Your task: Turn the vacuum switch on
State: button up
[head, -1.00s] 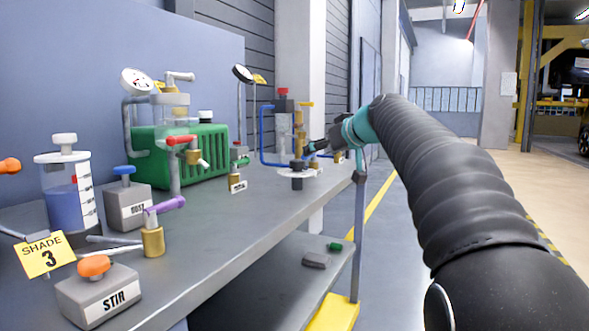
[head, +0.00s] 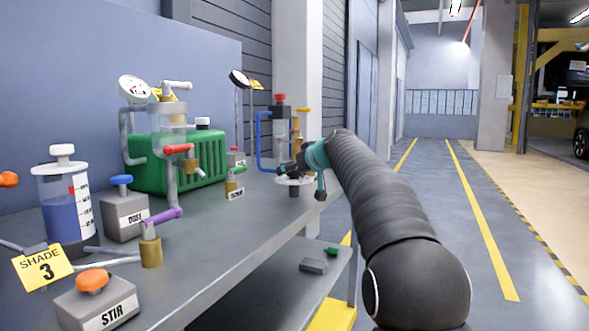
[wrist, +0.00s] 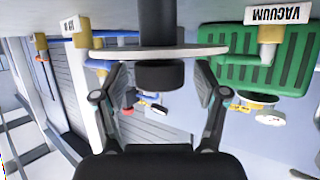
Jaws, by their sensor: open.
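A white label reading VACUUM (wrist: 278,17) shows upside down at the upper right of the wrist view, on a gold fitting (wrist: 267,50) in front of a green ribbed box. I cannot tell which part there is the switch, or its setting. My gripper (wrist: 159,78) is open, its two fingers on either side of a dark round cap (wrist: 160,75) below a pale disc (wrist: 158,52). Contact with the cap is unclear. In the head view my gripper (head: 298,163) is at the pale disc stand (head: 294,182), partly hidden by my wrist.
The bench (head: 200,230) holds the green ribbed box (head: 150,165), a blue-filled cylinder (head: 62,210), a STIR box with an orange knob (head: 93,292) and another box with a blue knob (head: 123,210). Gauges and pipes rise behind. Floor right of the bench is clear.

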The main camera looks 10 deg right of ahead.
jog(key=shift+w, duration=0.1)
jog(key=c, duration=1.2)
jog(key=shift+o, duration=0.2)
